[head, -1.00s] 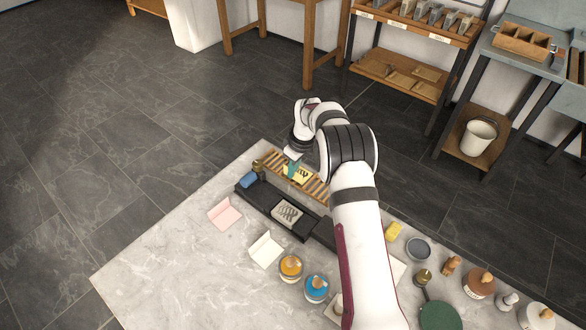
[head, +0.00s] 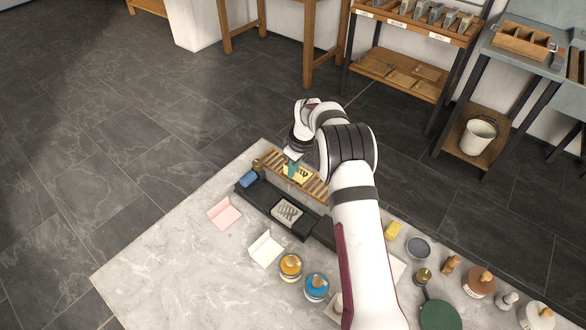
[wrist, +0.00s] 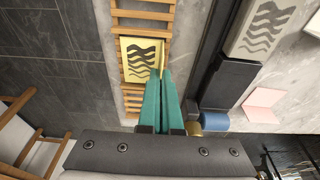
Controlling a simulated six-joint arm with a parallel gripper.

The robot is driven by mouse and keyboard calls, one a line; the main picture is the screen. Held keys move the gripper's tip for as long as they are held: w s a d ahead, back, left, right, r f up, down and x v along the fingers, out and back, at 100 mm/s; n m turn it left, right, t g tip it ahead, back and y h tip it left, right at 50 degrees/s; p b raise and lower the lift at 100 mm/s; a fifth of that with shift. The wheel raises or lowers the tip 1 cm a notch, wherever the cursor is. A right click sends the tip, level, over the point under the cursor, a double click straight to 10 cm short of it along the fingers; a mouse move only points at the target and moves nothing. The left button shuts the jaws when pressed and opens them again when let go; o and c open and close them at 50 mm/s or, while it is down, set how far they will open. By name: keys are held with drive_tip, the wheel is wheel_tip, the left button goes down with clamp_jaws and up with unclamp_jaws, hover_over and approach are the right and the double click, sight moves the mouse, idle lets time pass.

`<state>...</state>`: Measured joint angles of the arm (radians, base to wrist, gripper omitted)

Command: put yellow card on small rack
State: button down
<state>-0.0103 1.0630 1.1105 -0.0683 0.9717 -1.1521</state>
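The yellow card (wrist: 143,58), printed with black wavy lines, lies on or just over the slats of the small wooden rack (wrist: 144,16) in the wrist view. Its right edge has an upright flap. My gripper (wrist: 163,74) has teal fingers close together, with that flap pinched between the tips. In the head view the card (head: 298,174) shows at the rack (head: 318,188), partly hidden by my gripper (head: 290,168). Whether the card bears fully on the slats cannot be told.
A dark tray (head: 257,208) with a grey wavy-patterned block (head: 287,212) lies beside the rack. A blue roll (head: 249,179), a pink card (head: 225,213) and a white card (head: 265,249) are near. Ink jars stand at the front right. The left tabletop is clear.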

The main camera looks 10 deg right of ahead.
drive_tip(key=c, duration=1.6)
unclamp_jaws()
drive_tip(key=c, duration=1)
unclamp_jaws()
drive_tip(key=shift+c, duration=0.4)
drive_tip(key=shift+c, duration=1.2)
drive_tip(key=shift+r, duration=3)
